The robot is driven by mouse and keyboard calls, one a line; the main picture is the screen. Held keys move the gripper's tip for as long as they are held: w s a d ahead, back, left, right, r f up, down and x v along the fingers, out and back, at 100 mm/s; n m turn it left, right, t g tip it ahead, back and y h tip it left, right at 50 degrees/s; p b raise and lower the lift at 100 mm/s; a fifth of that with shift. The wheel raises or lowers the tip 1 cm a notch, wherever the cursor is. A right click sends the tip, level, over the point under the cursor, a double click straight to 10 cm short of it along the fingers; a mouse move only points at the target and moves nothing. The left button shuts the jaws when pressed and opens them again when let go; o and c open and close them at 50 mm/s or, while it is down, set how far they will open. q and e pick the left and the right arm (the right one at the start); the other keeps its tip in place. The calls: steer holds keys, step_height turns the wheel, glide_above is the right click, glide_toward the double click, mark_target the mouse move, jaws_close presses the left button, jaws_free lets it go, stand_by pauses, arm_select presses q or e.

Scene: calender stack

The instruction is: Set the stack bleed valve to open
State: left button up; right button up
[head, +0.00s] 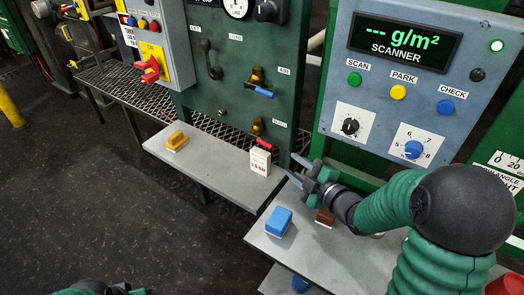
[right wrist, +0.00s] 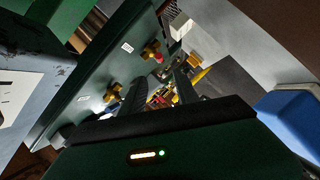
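The stack bleed valve (head: 257,126) is a brass valve low on the green panel, beside a small white label that seems to read BLEED. In the right wrist view a brass valve with a red handle (right wrist: 152,52) shows ahead, beyond my fingers. My right gripper (head: 293,169) is open and empty, to the right of and below the valve, apart from it. Its two fingers (right wrist: 158,97) are spread in the wrist view. My left gripper is out of view; only part of my left arm shows.
Above is a brass air valve with a blue handle (head: 261,90). The scanner cabinet (head: 400,85) stands right.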

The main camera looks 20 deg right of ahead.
mark_target(270, 148)
steer(key=b+x, duration=0.1)
steer(key=x, duration=1.4)
steer(key=shift+w+d+f+b, duration=0.15)
steer(key=shift+b, duration=0.2)
steer(key=shift+w+a, duration=0.25)
steer(key=shift+w, duration=0.15)
steer(key=shift+d, duration=0.15)
jaws_close()
steer(key=shift+s+f, duration=0.1)
